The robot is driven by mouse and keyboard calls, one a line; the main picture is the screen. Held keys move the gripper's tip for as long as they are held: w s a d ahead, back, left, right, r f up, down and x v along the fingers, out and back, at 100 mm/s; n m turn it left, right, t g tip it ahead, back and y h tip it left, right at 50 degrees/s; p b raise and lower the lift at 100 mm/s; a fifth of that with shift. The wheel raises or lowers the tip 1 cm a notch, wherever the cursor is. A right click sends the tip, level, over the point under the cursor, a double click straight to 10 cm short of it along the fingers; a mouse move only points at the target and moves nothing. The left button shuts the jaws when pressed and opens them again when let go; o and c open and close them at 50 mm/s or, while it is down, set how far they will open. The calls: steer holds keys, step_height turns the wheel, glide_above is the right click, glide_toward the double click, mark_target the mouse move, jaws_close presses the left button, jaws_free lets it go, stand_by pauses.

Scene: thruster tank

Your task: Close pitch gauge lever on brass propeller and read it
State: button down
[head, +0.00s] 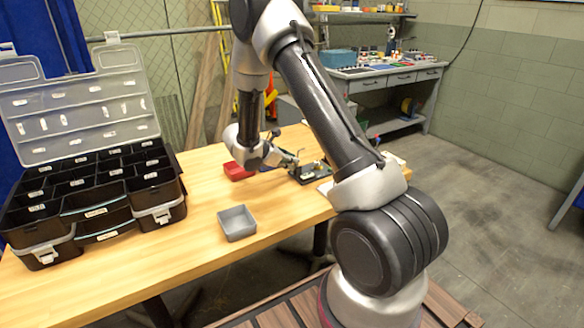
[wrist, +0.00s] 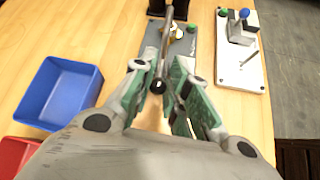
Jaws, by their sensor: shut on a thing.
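The pitch gauge is a grey plate (wrist: 185,48) with a black upright part at its far end; it also shows in the head view (head: 312,173), partly behind my arm. A small brass propeller (wrist: 176,31) sits on the plate, partly hidden by the lever. The gauge lever (wrist: 167,45) is a dark rod with a rounded end that points toward the wrist camera. My gripper (wrist: 162,68) has its green-padded fingers on either side of the lever's near end and is shut on it. No gauge reading can be made out.
A white plate (wrist: 226,73) with a grey block and a blue knob lies right of the gauge. A blue bin (wrist: 60,92) and a red bin (head: 237,171) are to the left. A grey tray (head: 237,222) and an open black organizer (head: 90,190) stand on the wooden table (head: 190,255).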

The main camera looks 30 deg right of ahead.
steer(key=y, duration=0.1)
steer(key=d+r+y, duration=0.1)
steer(key=shift+d+y, duration=0.1)
steer(key=shift+y, duration=0.3)
steer(key=y, duration=0.1)
steer(key=d+y, duration=0.1)
steer(key=y, duration=0.1)
steer(key=shift+w+d+r, duration=0.15)
steer(key=shift+d+r, duration=0.05)
steer(key=shift+r, duration=0.15)
steer(key=d+y, duration=0.1)
steer(key=y, duration=0.1)
steer(key=d+y, duration=0.1)
steer(key=shift+m+y, duration=0.3)
steer(key=shift+y, duration=0.1)
steer(key=shift+d+g+y, duration=0.3)
steer(key=shift+d+y, duration=0.05)
steer(key=shift+y, duration=0.65)
steer(key=shift+f, duration=0.1)
steer(key=shift+d, duration=0.1)
